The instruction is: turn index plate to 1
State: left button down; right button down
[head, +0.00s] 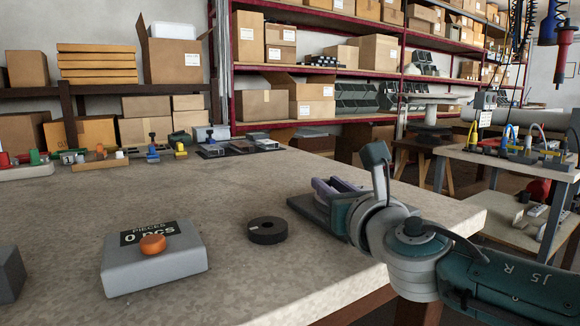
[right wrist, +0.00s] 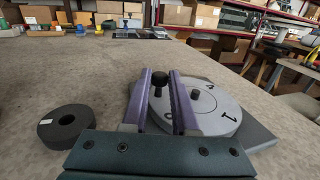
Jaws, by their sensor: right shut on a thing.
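The index plate (right wrist: 212,102) is a light grey disc with black marks, lying on a dark grey base (right wrist: 258,137) in the right wrist view. A "1" shows near its right front edge, and other marks are partly hidden. A short dark pin (right wrist: 195,94) stands near its middle. A black knob (right wrist: 160,78) stands between the purple fingers of my right gripper (right wrist: 162,82), which is shut on it. In the head view my right gripper (head: 335,190) and arm hide most of the plate; the base (head: 308,207) shows at left. My left gripper is not in view.
A black ring (head: 267,230) lies left of the base. A grey counter box (head: 155,268) with an orange button reads "PIECES 0 pcs". A dark block (head: 9,273) stands at the left edge. Small parts line the table's back edge. The middle of the tabletop (head: 230,185) is clear.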

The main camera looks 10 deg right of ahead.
jog(key=shift+w+a+m+h, duration=0.3)
jog(key=shift+m+h, duration=0.2)
jog(key=shift+h, duration=0.3)
jog(key=shift+w+f+m+h+b, duration=0.15)
jog(key=shift+m+h+b, duration=0.25)
jog(key=shift+h, duration=0.2)
jog(key=m+h+b, duration=0.1)
jog(key=h+b, duration=0.1)
jog(key=w+m+g+h+b, duration=0.1)
jog(key=h+b, duration=0.1)
jog(key=shift+w+a+f+m, duration=0.15)
jog(key=shift+f+m, duration=0.05)
jog(key=shift+m, duration=0.2)
jog(key=shift+w+r+m+g+h+b, duration=0.2)
jog(key=shift+m+h+b, duration=0.1)
jog(key=shift+h+b, duration=0.3)
jog(key=shift+w+r+m+g+h+b, duration=0.1)
jog(key=shift+m+g+h+b, duration=0.2)
jog(key=shift+b, duration=0.35)
jog(key=c, duration=0.7)
grip_release()
